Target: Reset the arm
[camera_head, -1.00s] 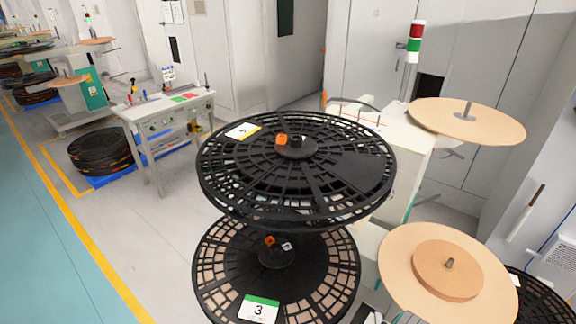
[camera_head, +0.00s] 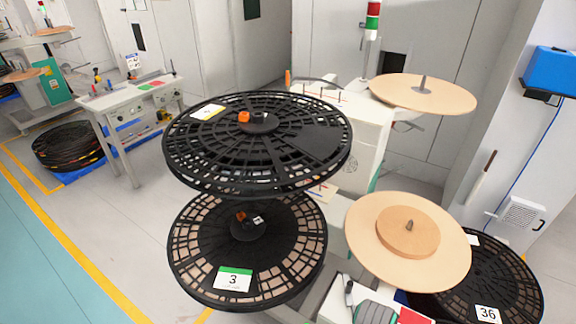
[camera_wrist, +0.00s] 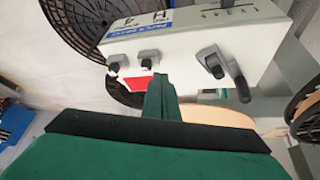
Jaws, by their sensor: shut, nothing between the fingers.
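My gripper (camera_wrist: 160,92) shows in the wrist view as green fingers pressed together, shut and empty. It points at the white control box (camera_wrist: 200,40) of a rewind station, which has dark knobs and a red patch; I cannot tell the gap between them. There, the station carries an upper black reel (camera_head: 258,145) and a lower black reel (camera_head: 247,245) labelled 3.
Two tan discs, an upper one (camera_head: 423,92) and a lower one (camera_head: 408,242), stand out on the right. A black reel labelled 36 (camera_head: 487,285) lies lower right. A white worktable (camera_head: 130,100) stands at left.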

